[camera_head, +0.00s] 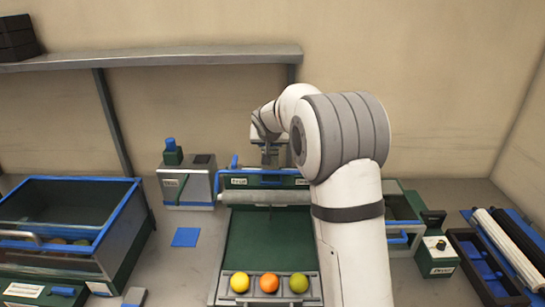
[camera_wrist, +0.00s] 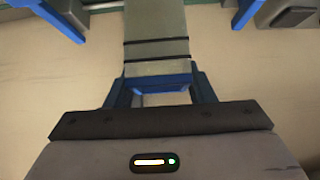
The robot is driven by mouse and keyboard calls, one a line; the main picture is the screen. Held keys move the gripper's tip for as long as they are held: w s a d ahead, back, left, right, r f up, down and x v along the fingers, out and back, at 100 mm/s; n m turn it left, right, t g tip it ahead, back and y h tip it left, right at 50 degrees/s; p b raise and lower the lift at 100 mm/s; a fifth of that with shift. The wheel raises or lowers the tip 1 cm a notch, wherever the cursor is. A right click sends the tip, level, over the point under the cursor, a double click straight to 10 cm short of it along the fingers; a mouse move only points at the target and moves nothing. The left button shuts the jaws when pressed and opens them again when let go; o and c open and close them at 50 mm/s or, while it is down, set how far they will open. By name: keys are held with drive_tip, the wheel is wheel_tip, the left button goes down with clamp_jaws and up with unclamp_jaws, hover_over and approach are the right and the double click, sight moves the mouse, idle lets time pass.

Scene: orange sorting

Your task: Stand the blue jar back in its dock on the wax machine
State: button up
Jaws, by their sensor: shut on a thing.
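No blue jar can be made out for certain. A small blue-topped piece (camera_head: 170,144) stands upright on a green block on a grey box-shaped machine (camera_head: 185,187), left of the conveyor; I cannot tell whether it is the jar. My gripper (camera_head: 269,156) points down above the back of the conveyor, apart from that machine and to its right. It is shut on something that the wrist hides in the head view. In the wrist view, blue side pieces flank a grey part with dark bands (camera_wrist: 157,48); what is held is unclear.
The conveyor (camera_head: 262,245) holds yellow, orange and green fruits in front. A blue-rimmed crate (camera_head: 80,181) stands left, a blue square (camera_head: 186,237) beside the conveyor. A control box (camera_head: 437,256) and a tray of rollers (camera_head: 470,262) lie right. A shelf (camera_head: 150,60) hangs behind.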

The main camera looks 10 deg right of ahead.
wheel_tip(320, 180, down, 4)
drive_tip(key=shift+d+f, duration=0.15)
drive_tip(key=shift+s, duration=0.1)
drive_tip(key=o, duration=1.3)
drive_tip(key=b+v, duration=0.3)
drive_tip(key=v, duration=0.9)
drive_tip(key=s+f+g, duration=0.2)
drive_tip(key=s, duration=1)
drive_tip(key=s+d+f+n+g+y, duration=0.1)
drive_tip(key=s+f, duration=0.2)
drive_tip(key=s, duration=1)
drive_tip(key=s+d+f+n+g, duration=0.1)
drive_tip(key=s+f+g, duration=0.1)
drive_tip(key=s, duration=1)
drive_tip(key=shift+s+d+f+g+y, duration=0.1)
drive_tip(key=shift+s+f+g+y, duration=0.25)
drive_tip(key=shift+f, duration=0.4)
